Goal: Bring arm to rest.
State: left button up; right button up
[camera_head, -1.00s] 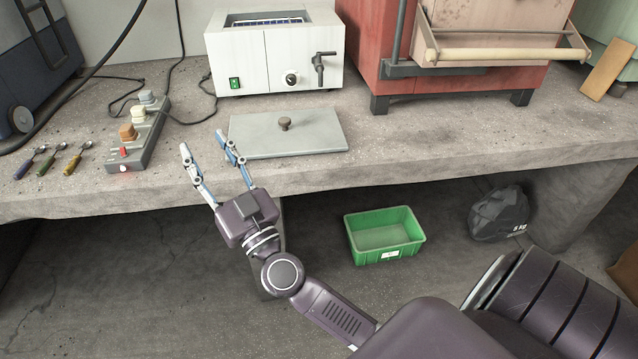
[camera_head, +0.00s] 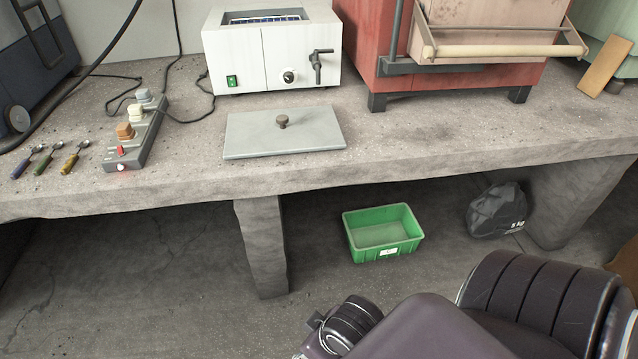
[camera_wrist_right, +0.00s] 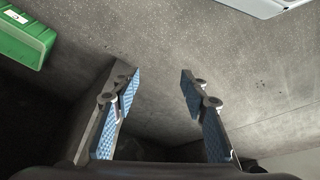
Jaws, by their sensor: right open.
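My right gripper (camera_wrist_right: 158,85) is open and empty in the right wrist view. Its two blue-padded fingers are well apart, with only the grey concrete beyond them. In the head view the gripper itself is out of frame, and only part of my dark purple arm shows at the bottom right. My left gripper is in neither view.
The concrete bench (camera_head: 420,152) carries a white bath (camera_head: 270,55), a grey lid (camera_head: 285,135), a power strip (camera_head: 140,135) and several small spoons. A red furnace (camera_head: 455,75) stands behind. Below are a green bin (camera_head: 383,232) and a dark bag (camera_head: 497,210).

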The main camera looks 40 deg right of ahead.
jog(key=shift+s+d+f+g, duration=0.15)
jog(key=shift+s+d+g, duration=0.15)
jog(key=shift+s+d, duration=0.35)
